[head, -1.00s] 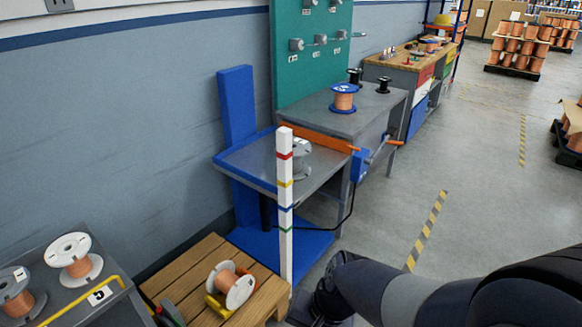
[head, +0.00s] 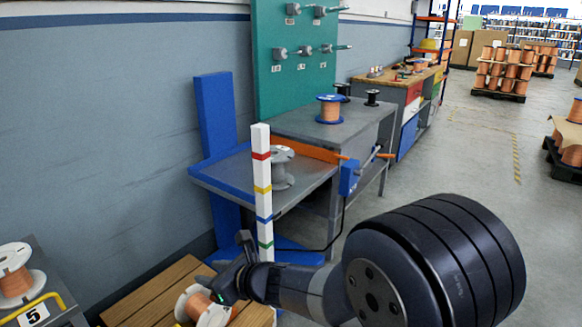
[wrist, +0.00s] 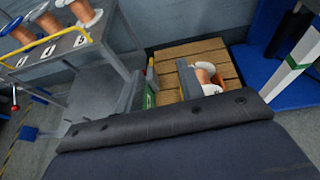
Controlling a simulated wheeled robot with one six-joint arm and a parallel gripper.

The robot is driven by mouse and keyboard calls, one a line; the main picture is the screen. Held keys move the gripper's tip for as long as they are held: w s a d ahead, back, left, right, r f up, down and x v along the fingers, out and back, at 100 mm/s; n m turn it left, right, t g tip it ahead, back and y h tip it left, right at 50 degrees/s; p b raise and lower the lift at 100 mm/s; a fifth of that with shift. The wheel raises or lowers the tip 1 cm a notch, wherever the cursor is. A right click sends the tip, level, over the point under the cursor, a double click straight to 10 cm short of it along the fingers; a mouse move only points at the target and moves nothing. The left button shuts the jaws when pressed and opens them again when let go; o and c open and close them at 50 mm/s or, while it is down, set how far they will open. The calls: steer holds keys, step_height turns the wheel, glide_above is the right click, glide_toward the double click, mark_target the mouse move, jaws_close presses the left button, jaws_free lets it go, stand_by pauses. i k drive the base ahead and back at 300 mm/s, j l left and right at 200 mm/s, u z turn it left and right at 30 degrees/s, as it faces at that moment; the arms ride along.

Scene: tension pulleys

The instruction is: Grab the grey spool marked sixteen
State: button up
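A grey spool (head: 283,172) without visible copper stands upright on the blue-edged lift table (head: 225,176). Its marking is too small to read. The striped post partly covers its left side. My gripper (head: 226,262) is in front of and below that table, above the wooden pallet, apart from the grey spool. In the wrist view its two fingers (wrist: 162,88) are spread, with no object held between them. A white-flanged copper spool (head: 201,308) lies tilted on the pallet near the gripper; it also shows in the wrist view (wrist: 207,76).
A white post with coloured bands (head: 262,190) stands before the lift table. The wooden pallet (head: 150,295) is below. A trolley (wrist: 85,70) with copper spools is at left. A blue-flanged copper spool (head: 330,110) and black spools stand on the grey bench (head: 310,127).

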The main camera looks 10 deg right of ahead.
mark_target(280, 155)
steer(key=i+l+z, duration=0.25)
steer(key=i, duration=0.25)
steer(key=i+z, duration=0.2)
steer(key=i, duration=0.3)
steer(key=i+j+z, duration=0.2)
steer(key=i+j, duration=0.15)
steer(key=j, duration=0.1)
